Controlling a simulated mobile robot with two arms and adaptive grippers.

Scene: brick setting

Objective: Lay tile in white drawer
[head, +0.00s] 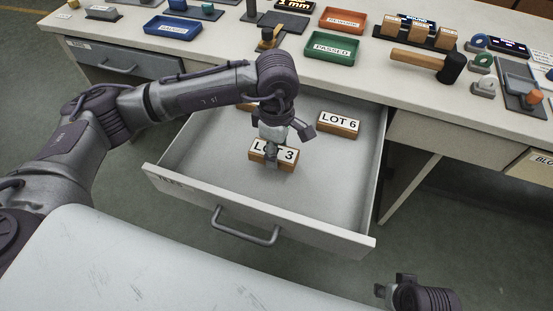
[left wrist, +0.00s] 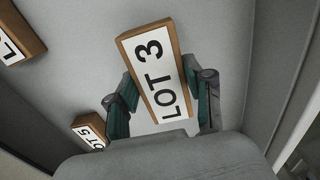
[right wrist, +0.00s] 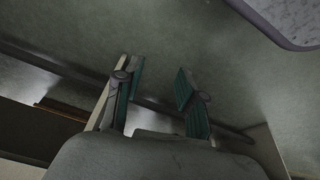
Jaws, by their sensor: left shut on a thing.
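The LOT 3 tile (head: 284,157), a wooden block with a white label, is inside the open white drawer (head: 200,206). It also shows in the left wrist view (left wrist: 151,55). My left gripper (head: 272,155) points down with its fingers on opposite long sides of the tile, shut on it. In the left wrist view the gripper (left wrist: 164,92) shows too. The tile is at or just above the drawer floor; I cannot tell whether it touches. My right gripper (right wrist: 157,76) is open and empty, away from the drawer over the floor.
The LOT 6 tile (head: 339,123) lies at the drawer's back right. A LOT 5 tile (left wrist: 90,132) is also inside. The bench above holds a blue tray (head: 172,28), a green tray (head: 332,46) and a mallet (head: 430,63).

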